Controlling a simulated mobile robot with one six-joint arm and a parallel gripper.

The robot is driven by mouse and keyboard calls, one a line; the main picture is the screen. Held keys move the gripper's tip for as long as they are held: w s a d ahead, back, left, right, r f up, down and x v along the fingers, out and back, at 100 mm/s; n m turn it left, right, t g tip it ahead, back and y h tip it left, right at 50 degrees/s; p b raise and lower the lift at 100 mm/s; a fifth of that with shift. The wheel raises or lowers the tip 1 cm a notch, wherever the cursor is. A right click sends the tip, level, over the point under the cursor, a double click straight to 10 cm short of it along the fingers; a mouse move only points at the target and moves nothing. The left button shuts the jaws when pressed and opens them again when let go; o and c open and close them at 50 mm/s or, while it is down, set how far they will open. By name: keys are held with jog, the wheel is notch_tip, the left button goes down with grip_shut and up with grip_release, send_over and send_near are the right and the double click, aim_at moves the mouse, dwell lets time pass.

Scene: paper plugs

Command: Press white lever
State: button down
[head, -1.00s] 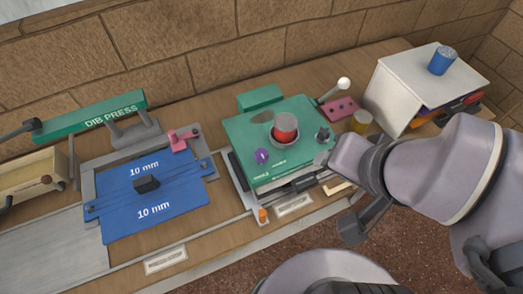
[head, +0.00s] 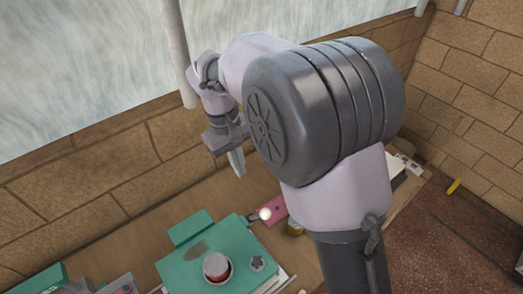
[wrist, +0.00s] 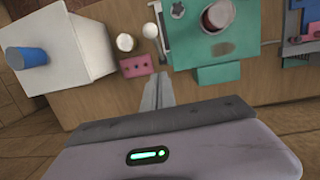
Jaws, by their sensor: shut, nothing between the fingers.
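The white lever (head: 265,213) has a round white knob and stands at the right side of the green machine (head: 190,268), next to a pink block. In the wrist view the white knob (wrist: 151,31) shows above my fingertips, apart from them. My gripper (head: 238,168) points down, in front of the wall and above the back of the table. In the wrist view my gripper (wrist: 159,82) has its fingers together with nothing between them. It does not touch the lever.
The pink block (wrist: 137,65) and a tan cylinder (wrist: 125,42) stand near the lever. A white box (wrist: 75,55) with a blue cylinder (wrist: 35,56) is at the left in the wrist view. A red part (head: 217,268) sits on the machine. The brick wall (head: 110,165) is close behind.

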jog(key=b, duration=0.4)
send_over(257, 216)
notch_tip(257, 216, down, 12)
jog(key=shift+w+a+r, duration=0.1)
jog(key=shift+w+r, duration=0.05)
jog(key=shift+b, duration=0.5)
